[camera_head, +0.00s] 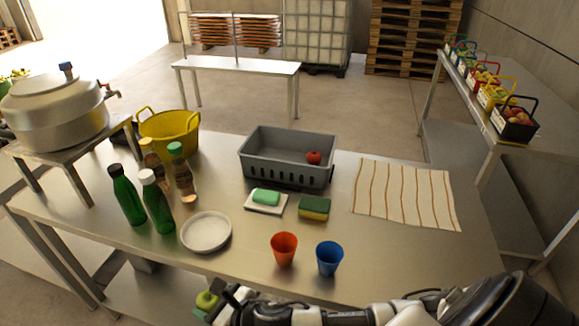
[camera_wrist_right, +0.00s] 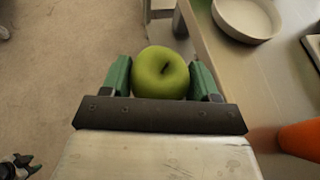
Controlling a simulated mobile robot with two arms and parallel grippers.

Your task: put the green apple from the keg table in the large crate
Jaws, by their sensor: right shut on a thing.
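My right gripper (camera_head: 215,302) is shut on the green apple (camera_head: 206,300) at the near edge of the steel table. In the right wrist view the green apple (camera_wrist_right: 160,73) sits between the two green fingers, with floor and the table's edge behind it. The large grey crate (camera_head: 262,165) stands at the middle back of the steel table, with a red apple (camera_head: 313,157) in it. The keg table (camera_head: 62,154) is at the left and carries a big metal keg (camera_head: 55,115).
On the steel table (camera_head: 375,262) are bottles (camera_head: 126,200), a white plate (camera_head: 206,232), a red cup (camera_head: 284,248), a blue cup (camera_head: 329,258), a soap dish (camera_head: 265,200), a sponge (camera_head: 314,207), a striped cloth (camera_head: 405,195) and a yellow tub (camera_head: 168,130). Small fruit baskets (camera_head: 515,125) stand at right.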

